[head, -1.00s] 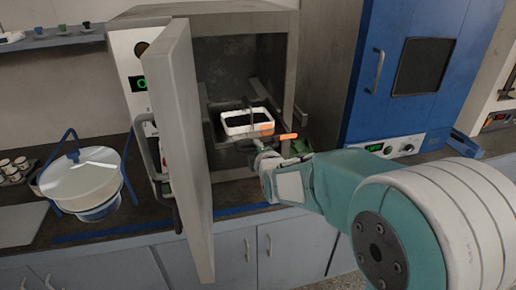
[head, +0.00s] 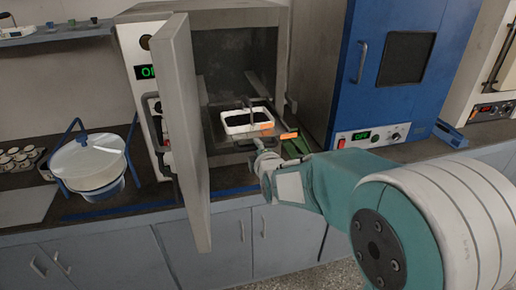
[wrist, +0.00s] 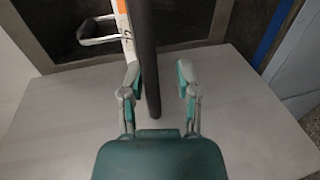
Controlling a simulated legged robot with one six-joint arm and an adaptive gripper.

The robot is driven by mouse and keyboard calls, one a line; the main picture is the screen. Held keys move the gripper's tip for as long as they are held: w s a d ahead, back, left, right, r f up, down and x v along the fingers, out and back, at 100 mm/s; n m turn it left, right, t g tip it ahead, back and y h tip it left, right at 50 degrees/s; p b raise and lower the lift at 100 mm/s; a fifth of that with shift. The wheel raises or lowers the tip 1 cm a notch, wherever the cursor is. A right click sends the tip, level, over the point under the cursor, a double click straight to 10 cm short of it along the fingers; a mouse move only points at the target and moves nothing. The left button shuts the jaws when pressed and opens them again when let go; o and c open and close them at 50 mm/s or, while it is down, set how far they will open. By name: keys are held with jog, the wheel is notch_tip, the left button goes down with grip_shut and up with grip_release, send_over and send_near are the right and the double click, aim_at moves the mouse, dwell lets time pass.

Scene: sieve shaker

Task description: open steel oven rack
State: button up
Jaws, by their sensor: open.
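The steel oven (head: 284,80) stands on the bench, its door (head: 186,130) swung open toward me. Its rack (head: 240,146) is at the opening and bears a white tray (head: 234,130) with dark contents and an upright dark handle. An orange mark (head: 290,135) shows at the rack's right front. My gripper (head: 262,150) is at the rack's front right. In the wrist view my gripper (wrist: 158,80) is open, with a dark bar (wrist: 150,60) running between its fingers, apparently the rack's handle. I cannot tell whether either finger touches it.
The open door stands left of my arm. A blue oven (head: 365,75) is on the right, close to the arm. A white-lidded vessel (head: 92,160) with a blue frame and several small cups (head: 20,158) stand at the left.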

jog(key=shift+r, duration=0.15)
jog(key=shift+s+r, duration=0.1)
jog(key=shift+s, duration=0.05)
jog(key=v, duration=1.1)
jog(key=shift+s, duration=0.2)
jog(key=shift+d, duration=0.1)
jog(key=s+d+m+g+h, duration=0.1)
jog(key=s+d+m+g, duration=0.2)
jog(key=s+m, duration=0.4)
jog(key=s+d+f+m+g+h, duration=0.1)
jog(key=s+d+m+g, duration=0.2)
jog(key=s+d+m, duration=0.3)
jog(key=s+d+m+g+h, duration=0.2)
jog(key=s+d+m, duration=0.3)
jog(key=s+m, duration=0.3)
jog(key=shift+s+f+g, duration=0.4)
jog(key=shift+s+g, duration=0.3)
jog(key=shift+s, duration=0.4)
